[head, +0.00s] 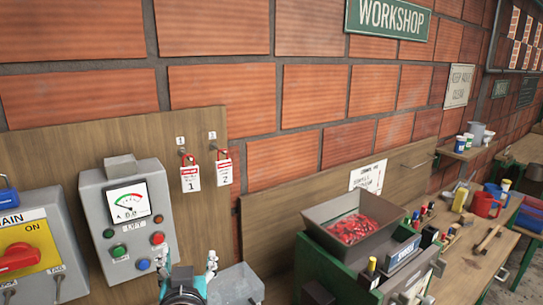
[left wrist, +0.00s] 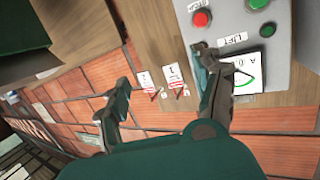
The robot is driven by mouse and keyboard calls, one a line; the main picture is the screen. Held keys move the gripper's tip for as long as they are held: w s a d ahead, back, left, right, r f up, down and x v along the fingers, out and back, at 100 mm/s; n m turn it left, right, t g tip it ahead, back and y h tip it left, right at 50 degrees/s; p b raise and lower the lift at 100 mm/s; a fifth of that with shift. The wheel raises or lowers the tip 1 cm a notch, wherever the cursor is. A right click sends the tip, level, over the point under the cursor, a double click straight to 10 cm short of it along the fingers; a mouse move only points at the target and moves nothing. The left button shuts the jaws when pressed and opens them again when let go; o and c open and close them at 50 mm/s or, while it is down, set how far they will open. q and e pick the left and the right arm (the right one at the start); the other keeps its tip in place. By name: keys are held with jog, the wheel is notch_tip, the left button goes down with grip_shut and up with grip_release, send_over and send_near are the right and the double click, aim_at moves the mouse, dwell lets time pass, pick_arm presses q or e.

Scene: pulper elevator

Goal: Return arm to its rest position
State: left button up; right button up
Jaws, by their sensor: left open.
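My left gripper (head: 187,262) shows at the bottom of the head view, in front of the lower right corner of the grey LIFT panel (head: 100,205). Its two dark fingers are spread apart, with nothing between them. In the left wrist view the open gripper (left wrist: 165,72) has one finger overlapping the grey panel (left wrist: 285,60) beside its LIFT label; I cannot tell whether it touches. The panel carries a dial (head: 127,202), a red button (head: 157,238) and a blue button (head: 144,264). My right gripper is in neither view.
Tags 1 (head: 190,176) and 2 (head: 224,172) hang on the wooden board. A grey MAIN box (head: 68,230) with a red handle at ON stands left. Farther right are a hopper (head: 313,213) of red fruit and a cluttered bench.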

pick_arm(q)
jog(key=s+a+f+m+g+h, duration=0.1)
jog(key=s+f+g, duration=0.2)
jog(key=s+f, duration=0.5)
jog(key=s+a+f+m+g+h, duration=0.15)
jog(key=s+f+g, duration=0.25)
jog(key=f, duration=0.9)
jog(key=s+a+f+m+g, duration=0.1)
jog(key=s+f+g, duration=0.55)
jog(key=s, duration=0.85)
notch_tip(320, 180, down, 36)
jog(key=s+b, duration=0.1)
jog(key=b, duration=0.7)
jog(key=s+a+f+b, duration=0.1)
jog(key=s+f+b, duration=0.2)
jog(key=s+f, duration=0.5)
jog(key=s+a+f+b, duration=0.2)
jog(key=s+f, duration=0.7)
jog(key=f, duration=0.5)
jog(key=shift+f+m+g+h+b, duration=0.25)
jog(key=shift+m+g+h+b, duration=0.1)
jog(key=shift+g+b, duration=0.15)
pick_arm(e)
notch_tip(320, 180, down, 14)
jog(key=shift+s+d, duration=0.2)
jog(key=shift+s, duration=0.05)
